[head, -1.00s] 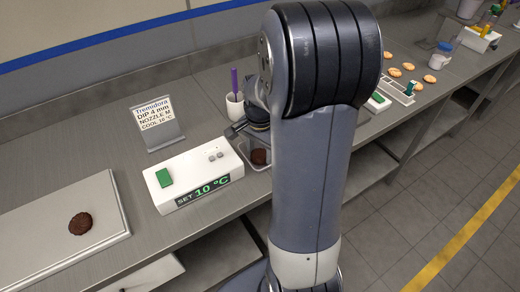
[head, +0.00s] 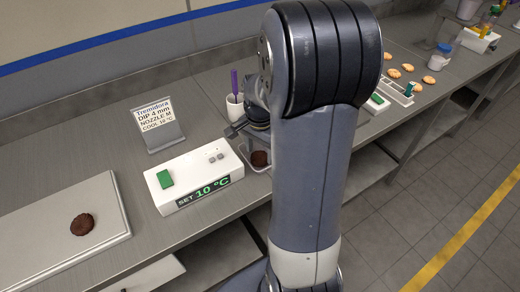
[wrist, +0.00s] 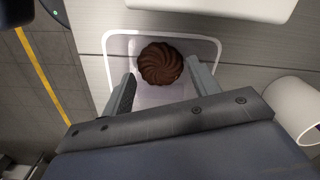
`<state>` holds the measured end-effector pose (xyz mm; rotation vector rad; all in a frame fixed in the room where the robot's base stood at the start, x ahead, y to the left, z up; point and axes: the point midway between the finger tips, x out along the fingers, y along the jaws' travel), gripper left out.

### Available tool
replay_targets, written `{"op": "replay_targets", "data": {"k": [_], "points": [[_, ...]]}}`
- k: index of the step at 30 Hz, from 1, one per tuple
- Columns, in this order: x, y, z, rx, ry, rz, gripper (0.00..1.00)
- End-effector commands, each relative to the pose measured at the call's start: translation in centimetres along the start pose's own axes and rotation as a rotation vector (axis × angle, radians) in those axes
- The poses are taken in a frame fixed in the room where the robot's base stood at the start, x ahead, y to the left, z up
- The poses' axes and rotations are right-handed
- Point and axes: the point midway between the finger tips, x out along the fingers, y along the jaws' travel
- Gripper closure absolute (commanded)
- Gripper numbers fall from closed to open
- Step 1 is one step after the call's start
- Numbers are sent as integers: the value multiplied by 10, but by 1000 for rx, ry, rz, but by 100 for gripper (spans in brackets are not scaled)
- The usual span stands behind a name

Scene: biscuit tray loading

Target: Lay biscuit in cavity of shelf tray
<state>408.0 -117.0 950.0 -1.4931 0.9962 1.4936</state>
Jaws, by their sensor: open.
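A dark brown ridged biscuit (wrist: 160,63) lies in a small white-rimmed tray (wrist: 216,40) in the wrist view. In the head view this biscuit (head: 260,158) shows just left of my arm. I see a gap between the fingers and the biscuit. In the head view my arm hides most of the tray and the fingertips. I cannot tell whether this tray is the shelf tray. Another brown biscuit (head: 82,224) lies on a pale board (head: 40,235) at the left.
A white control box (head: 195,185) reading "SET 10 °C" stands left of the small tray. Behind it are a sign (head: 155,122) and a white cup (head: 235,104) with a purple handle. Several pale biscuits (head: 407,67) lie on the counter at the right.

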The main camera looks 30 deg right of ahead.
Motion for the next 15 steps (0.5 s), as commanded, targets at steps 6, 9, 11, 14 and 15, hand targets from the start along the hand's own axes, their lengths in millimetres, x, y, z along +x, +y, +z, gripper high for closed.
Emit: {"op": "replay_targets", "data": {"k": [6, 9, 11, 14, 15], "points": [[-14, 0, 0, 0, 0, -1, 42], [-19, 0, 0, 0, 1, -1, 42], [-22, 0, 0, 0, 1, -1, 42], [-26, 0, 0, 0, 1, -1, 42], [-28, 0, 0, 0, 1, -1, 42]]}}
